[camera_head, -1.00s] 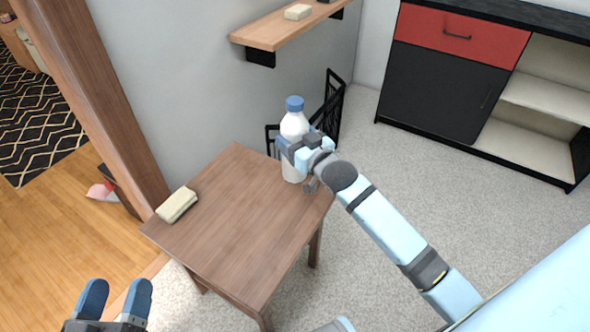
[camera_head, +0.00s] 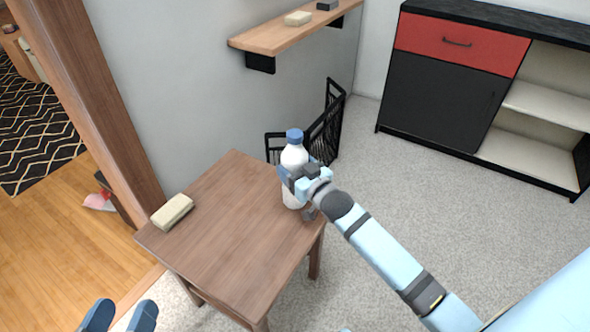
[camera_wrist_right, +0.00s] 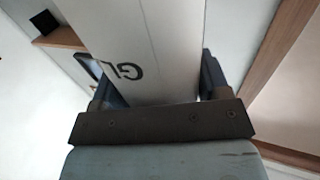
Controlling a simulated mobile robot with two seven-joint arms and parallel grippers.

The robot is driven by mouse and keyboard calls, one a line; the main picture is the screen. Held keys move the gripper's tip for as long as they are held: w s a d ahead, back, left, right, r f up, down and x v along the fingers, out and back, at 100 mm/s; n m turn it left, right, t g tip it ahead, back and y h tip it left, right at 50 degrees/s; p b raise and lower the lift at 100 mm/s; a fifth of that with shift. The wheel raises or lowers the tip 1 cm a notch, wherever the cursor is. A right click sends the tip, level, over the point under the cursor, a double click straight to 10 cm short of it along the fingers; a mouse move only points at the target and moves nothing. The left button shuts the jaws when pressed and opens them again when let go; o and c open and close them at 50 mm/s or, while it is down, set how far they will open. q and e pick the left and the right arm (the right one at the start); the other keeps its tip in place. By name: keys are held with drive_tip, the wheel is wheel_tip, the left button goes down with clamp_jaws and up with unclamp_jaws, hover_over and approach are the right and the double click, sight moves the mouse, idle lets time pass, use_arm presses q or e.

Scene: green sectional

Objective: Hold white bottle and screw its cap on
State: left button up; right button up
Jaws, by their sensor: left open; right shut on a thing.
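The white bottle (camera_head: 294,158) stands upright at the far right part of the small wooden table (camera_head: 225,235). A blue cap (camera_head: 294,135) sits on top of its neck; how tightly it is screwed cannot be seen. My right gripper (camera_head: 301,180) is shut around the bottle's body from the right. In the right wrist view the white bottle wall with dark lettering (camera_wrist_right: 150,50) lies between the fingers. My left gripper (camera_head: 121,316) shows only its two blue fingertips at the bottom left edge. They are apart and empty, well away from the bottle.
A pale sponge-like block (camera_head: 172,212) lies on the table's left edge. A wooden wall shelf (camera_head: 270,38) hangs above and behind. A black rack (camera_head: 325,130) stands on the floor behind the table. A cabinet with a red drawer (camera_head: 460,43) is at the right. The table's middle is clear.

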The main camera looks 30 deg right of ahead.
use_arm(q)
drive_tip(key=shift+r, duration=0.1)
use_arm(e)
drive_tip(key=o, duration=1.7)
drive_tip(key=shift+s+r, duration=0.1)
drive_tip(key=shift+s, duration=0.1)
use_arm(q)
drive_tip(key=r+t+p, duration=0.1)
drive_tip(key=r+p, duration=0.1)
drive_tip(key=r+t+p, duration=0.1)
drive_tip(key=r, duration=0.2)
drive_tip(key=shift+a+r+n+p, duration=0.2)
drive_tip(key=shift+n+p, duration=0.1)
drive_tip(key=shift+p, duration=0.1)
use_arm(e)
drive_tip(key=s, duration=0.3)
drive_tip(key=s+d, duration=0.1)
drive_tip(key=s, duration=0.7)
drive_tip(key=shift+s+d, duration=0.25)
drive_tip(key=shift+d, duration=0.05)
